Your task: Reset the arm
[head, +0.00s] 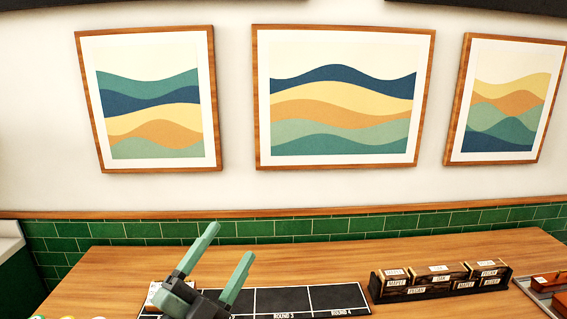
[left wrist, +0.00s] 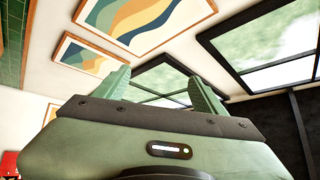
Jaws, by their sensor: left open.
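My left gripper (head: 222,262) is raised over the wooden table in the head view. Its two green fingers are spread apart and point up, with nothing between them. In the left wrist view the same gripper (left wrist: 160,85) is open and empty, its fingers toward the wall pictures and the ceiling windows. My right gripper shows in neither view.
The wooden table (head: 420,249) holds a black mat (head: 283,302) marked with rounds, partly hidden by my gripper. A dark rack (head: 440,284) of labelled blocks stands right of it. A tray (head: 540,290) is at the right edge. Framed pictures (head: 343,97) hang behind.

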